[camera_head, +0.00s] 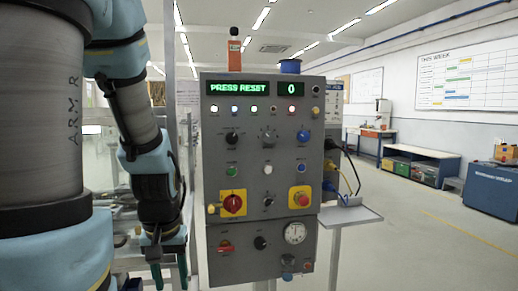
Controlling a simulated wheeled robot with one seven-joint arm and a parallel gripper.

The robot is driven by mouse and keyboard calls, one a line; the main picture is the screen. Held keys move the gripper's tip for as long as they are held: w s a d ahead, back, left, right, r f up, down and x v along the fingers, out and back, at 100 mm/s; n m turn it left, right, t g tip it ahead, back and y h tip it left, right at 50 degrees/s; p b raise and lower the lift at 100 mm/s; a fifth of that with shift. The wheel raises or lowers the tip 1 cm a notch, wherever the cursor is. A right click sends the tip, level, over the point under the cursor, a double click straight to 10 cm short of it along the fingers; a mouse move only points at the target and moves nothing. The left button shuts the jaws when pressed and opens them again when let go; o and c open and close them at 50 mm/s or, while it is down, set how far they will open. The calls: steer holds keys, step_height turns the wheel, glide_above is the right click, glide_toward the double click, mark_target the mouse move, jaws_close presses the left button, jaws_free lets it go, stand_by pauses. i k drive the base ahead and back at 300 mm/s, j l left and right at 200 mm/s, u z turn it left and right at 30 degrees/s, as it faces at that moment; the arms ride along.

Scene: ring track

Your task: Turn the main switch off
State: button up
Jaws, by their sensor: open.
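A grey control panel (254,180) stands in front of me. A red rotary knob on a yellow plate (232,204), which looks like the main switch, sits at its lower left. The knob's exact setting is too small to read. A small yellowish piece (211,209) shows at the plate's left edge. My gripper (170,278) points down to the left of the panel, lower than the red knob and apart from it. Its two dark green fingers are spread, with nothing seen between them.
A red mushroom button on yellow (301,197) is at the panel's right. A red-handled switch (225,247) lies below the main knob, with a gauge (295,233) to its right. A small shelf (350,216) and cables jut out right. The display (238,88) reads "PRESS RESET".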

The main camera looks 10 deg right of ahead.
mark_target(232, 203)
steer(key=k+l+u, duration=0.1)
steer(key=u, duration=0.35)
steer(key=k+u, duration=0.15)
steer(key=u, duration=0.3)
steer(key=k+u, duration=0.1)
steer(key=u, duration=0.3)
